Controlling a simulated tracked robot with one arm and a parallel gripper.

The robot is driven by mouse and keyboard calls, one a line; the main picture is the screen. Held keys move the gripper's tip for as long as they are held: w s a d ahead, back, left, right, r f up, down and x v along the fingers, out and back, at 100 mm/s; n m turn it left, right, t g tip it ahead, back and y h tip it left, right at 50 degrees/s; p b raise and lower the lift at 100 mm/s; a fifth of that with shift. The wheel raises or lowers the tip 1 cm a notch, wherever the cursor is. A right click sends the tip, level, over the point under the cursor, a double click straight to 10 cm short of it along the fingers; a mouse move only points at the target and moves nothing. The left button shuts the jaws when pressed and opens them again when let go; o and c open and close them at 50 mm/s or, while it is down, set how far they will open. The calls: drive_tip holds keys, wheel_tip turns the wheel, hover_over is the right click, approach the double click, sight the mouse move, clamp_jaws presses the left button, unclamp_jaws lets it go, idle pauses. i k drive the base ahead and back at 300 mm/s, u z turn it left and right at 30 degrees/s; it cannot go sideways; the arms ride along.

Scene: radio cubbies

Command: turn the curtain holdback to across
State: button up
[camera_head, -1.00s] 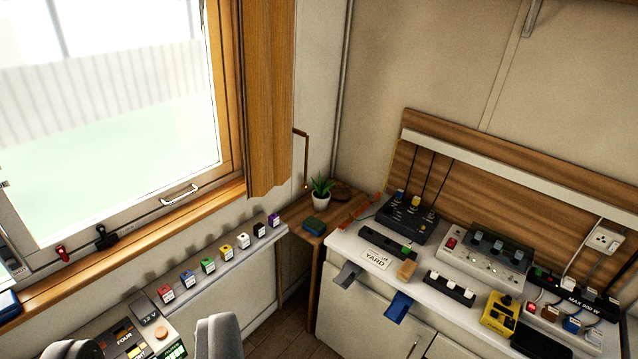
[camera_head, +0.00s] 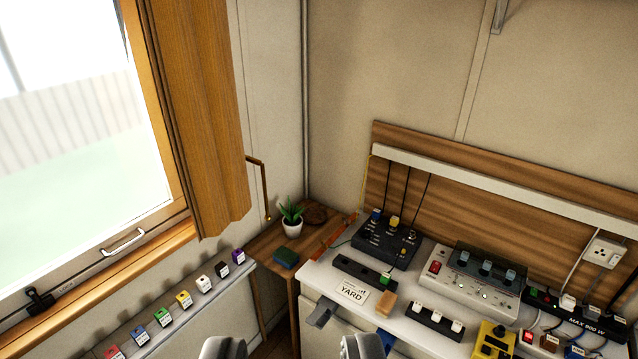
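The curtain holdback (camera_head: 265,185) is a thin brass bar on the wall at the right edge of the brown curtain (camera_head: 205,120). A short top part runs right from the curtain edge, and a longer part hangs straight down to a small knob end above the corner table. The curtain hangs beside the window and hides where the bar starts. My gripper (camera_head: 292,347) shows at the bottom edge as two grey fingers set wide apart, with nothing between them. It is open, and in the picture it is below the holdback and apart from it.
A shelf with coloured cubes (camera_head: 184,298) runs under the window. A white counter (camera_head: 318,272) with radio boxes fills the right.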

sight(268, 217)
drive_tip(key=z, duration=0.5)
drive_tip(key=i, duration=1.3)
drive_tip(key=u, duration=0.55)
drive_tip(key=i, duration=0.6)
drive_tip(key=u, duration=0.5)
